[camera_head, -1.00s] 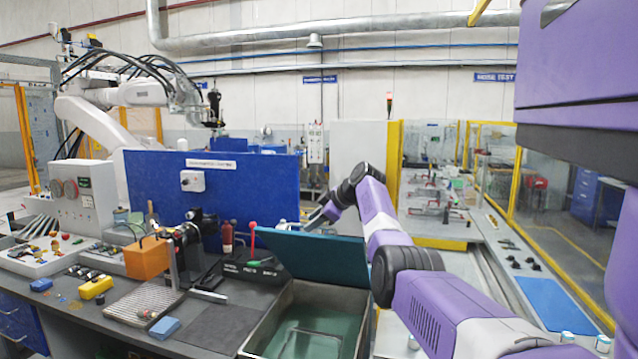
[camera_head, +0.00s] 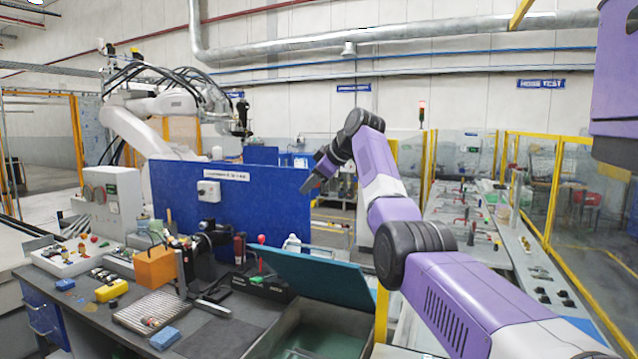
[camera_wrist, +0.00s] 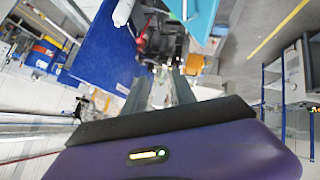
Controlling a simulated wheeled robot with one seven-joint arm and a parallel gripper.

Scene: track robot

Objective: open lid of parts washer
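The parts washer is a grey tub (camera_head: 279,334) with a green inside at the bottom of the head view, cut off by the frame edge. Its teal lid (camera_head: 325,279) is raised and stands tilted open along the back of the tub. Part of the lid shows at the top of the wrist view (camera_wrist: 202,18). My gripper (camera_head: 306,187) is above and behind the lid, apart from it, in front of the blue panel's right end. In the wrist view the fingers (camera_wrist: 160,91) are spread with a gap between them and hold nothing.
A blue panel (camera_head: 240,210) stands behind the bench. The bench holds an orange block (camera_head: 155,268), a yellow block (camera_head: 111,290), a ribbed tray (camera_head: 148,311) and a white bottle (camera_head: 292,244). A white robot arm (camera_head: 150,125) stands behind. A fenced conveyor area is at right.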

